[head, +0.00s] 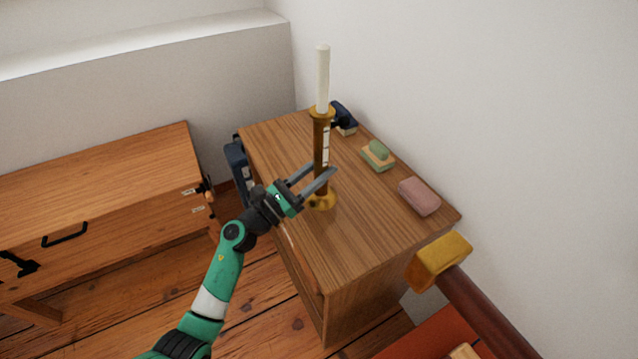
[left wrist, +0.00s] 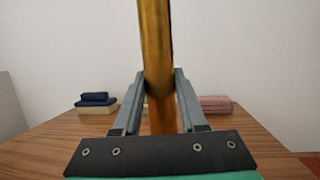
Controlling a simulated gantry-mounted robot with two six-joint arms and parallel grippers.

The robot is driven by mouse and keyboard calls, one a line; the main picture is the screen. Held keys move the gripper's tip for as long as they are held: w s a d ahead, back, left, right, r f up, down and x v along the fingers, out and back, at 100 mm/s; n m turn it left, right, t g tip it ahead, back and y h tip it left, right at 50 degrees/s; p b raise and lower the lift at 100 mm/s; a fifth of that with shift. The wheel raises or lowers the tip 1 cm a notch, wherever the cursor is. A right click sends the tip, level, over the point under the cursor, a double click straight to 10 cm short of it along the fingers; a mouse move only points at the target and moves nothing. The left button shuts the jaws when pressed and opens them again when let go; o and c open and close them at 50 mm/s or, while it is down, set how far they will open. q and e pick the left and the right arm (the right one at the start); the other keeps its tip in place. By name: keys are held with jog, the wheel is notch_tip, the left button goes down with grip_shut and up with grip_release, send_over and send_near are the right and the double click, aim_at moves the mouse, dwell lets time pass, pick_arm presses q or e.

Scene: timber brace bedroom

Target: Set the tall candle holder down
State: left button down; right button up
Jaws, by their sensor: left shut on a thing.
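The tall candle holder (head: 319,153) is a slim brass-coloured stem with a round base and a white candle (head: 322,79) in its top. It is upright over the wooden cabinet top, left of the middle. Its base appears at or very near the surface; I cannot tell if it touches. My left gripper (head: 325,174) is shut on the stem in its lower part. In the left wrist view the stem (left wrist: 155,65) stands between the two fingers. My right gripper is not in view.
On the cabinet top (head: 350,240), a dark blue item (head: 345,120), a green-and-tan item (head: 378,155) and a pink block (head: 419,196) line the wall side. The front part is clear. A wooden chest (head: 100,190) stands left. A yellow block (head: 440,260) is at right.

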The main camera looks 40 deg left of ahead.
pick_arm(q)
jog(key=shift+w+a+f+b, duration=0.15)
jog(key=shift+f+b, duration=0.45)
jog(key=shift+f, duration=0.4)
jog(key=shift+s+a+f+b, duration=0.1)
jog(key=shift+f+b, duration=0.5)
jog(key=shift+f, duration=0.4)
jog(key=shift+c, duration=2.2)
grip_release()
jog(key=shift+r+p, duration=0.25)
jog(key=shift+p, duration=0.05)
jog(key=shift+s+f, duration=0.15)
jog(key=shift+s, duration=0.1)
jog(key=p+v, duration=0.1)
jog(key=v, duration=1)
jog(key=shift+s, duration=0.2)
